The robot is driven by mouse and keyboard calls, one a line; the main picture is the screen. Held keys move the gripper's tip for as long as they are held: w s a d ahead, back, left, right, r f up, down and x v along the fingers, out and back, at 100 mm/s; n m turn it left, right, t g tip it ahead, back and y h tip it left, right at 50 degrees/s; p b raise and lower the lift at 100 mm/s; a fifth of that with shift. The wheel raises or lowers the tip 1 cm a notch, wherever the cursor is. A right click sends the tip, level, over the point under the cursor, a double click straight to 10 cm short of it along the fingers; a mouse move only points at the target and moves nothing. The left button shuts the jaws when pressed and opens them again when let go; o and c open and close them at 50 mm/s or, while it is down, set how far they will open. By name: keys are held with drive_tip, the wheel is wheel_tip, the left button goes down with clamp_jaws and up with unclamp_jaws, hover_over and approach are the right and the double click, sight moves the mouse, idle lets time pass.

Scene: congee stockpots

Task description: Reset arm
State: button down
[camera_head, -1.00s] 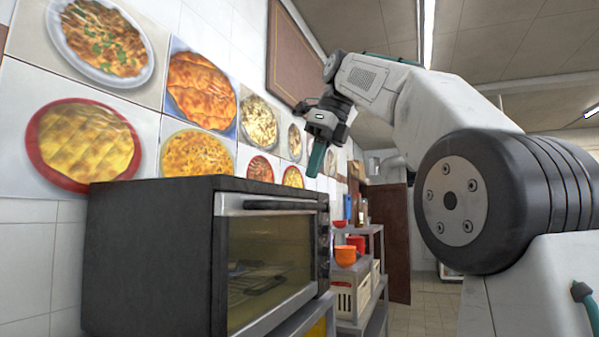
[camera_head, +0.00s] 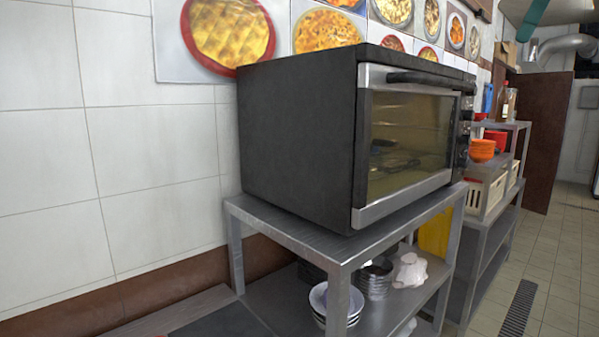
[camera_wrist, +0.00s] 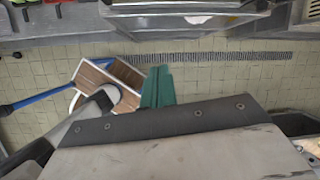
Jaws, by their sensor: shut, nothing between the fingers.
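My gripper shows in the wrist view (camera_wrist: 157,88) as two green fingers pressed together, with nothing between them. The fingers are in the air, apart from anything visible.
A black oven (camera_head: 300,135) stands on a metal shelf rack (camera_head: 300,228) holding bowls (camera_head: 335,300) below. Further back, a second rack (camera_head: 492,208) bears orange bowls (camera_head: 482,149). Tiled floor (camera_head: 560,260) at the right is clear, with a drain grate (camera_head: 518,308).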

wheel_tip(320, 180, down, 16)
drive_tip(key=a+n+g, duration=0.1)
drive_tip(key=n, duration=1.1)
drive_tip(key=s+a+f+n, duration=0.4)
drive_tip(key=s+f, duration=0.3)
drive_tip(key=f, duration=0.2)
drive_tip(key=s+a+f+n+g+h, duration=0.1)
drive_tip(key=s+a+f+n, duration=0.2)
drive_tip(key=f, duration=0.6)
drive_tip(key=s+a+f+n+h, duration=0.1)
drive_tip(key=s+a+f+n, duration=0.3)
drive_tip(key=s+f+n, duration=0.3)
drive_tip(key=s+f, duration=0.2)
drive_tip(key=s, duration=0.1)
drive_tip(key=shift+s+a+f, duration=0.15)
drive_tip(key=shift+s+a, duration=0.15)
drive_tip(key=shift+a, duration=0.05)
